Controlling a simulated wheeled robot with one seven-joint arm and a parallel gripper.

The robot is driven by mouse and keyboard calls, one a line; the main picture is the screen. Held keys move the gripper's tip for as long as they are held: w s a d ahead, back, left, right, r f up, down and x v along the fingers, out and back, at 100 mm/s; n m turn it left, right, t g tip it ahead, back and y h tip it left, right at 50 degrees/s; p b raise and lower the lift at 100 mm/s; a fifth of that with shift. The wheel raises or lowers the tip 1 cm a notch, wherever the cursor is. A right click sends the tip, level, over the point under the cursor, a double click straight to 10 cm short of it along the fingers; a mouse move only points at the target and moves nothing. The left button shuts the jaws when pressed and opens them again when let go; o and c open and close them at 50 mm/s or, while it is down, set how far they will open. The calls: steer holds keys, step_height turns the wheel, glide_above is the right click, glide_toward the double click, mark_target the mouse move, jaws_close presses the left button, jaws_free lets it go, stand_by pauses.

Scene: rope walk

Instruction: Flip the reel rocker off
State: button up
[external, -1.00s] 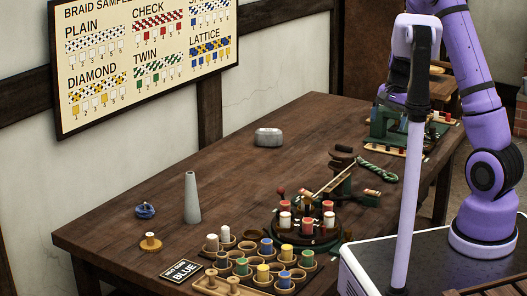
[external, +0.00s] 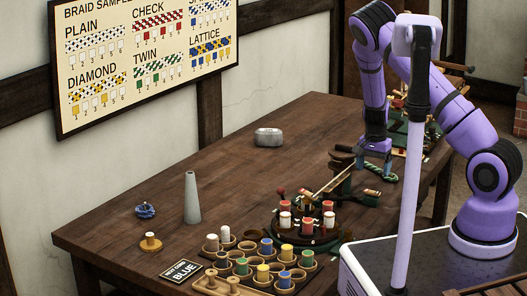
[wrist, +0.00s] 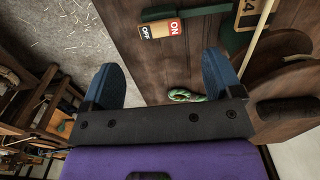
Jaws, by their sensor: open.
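The reel rocker's label shows in the wrist view, with a red ON plate (wrist: 175,27) beside a cream OFF plate (wrist: 148,31). They sit against a dark green bar (wrist: 185,11) on the brown table. Which way the rocker is tipped I cannot tell. My gripper (wrist: 162,68) is open and empty, its two blue fingers wide apart, with the label beyond the fingertips. In the external view my gripper (external: 375,160) points down over the table's right part, behind the braiding machine (external: 310,215). The rocker is not clear in that view.
A green braid (wrist: 187,95) lies close to my right finger in the wrist view. A pale rod (wrist: 257,35) and round wooden discs (wrist: 285,90) are at the right. A grey metal block (external: 268,138) stands farther left, with bare table (external: 200,150) around it.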

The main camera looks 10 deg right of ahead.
mark_target(372, 192)
step_height(372, 192, down, 7)
stand_by(0.3)
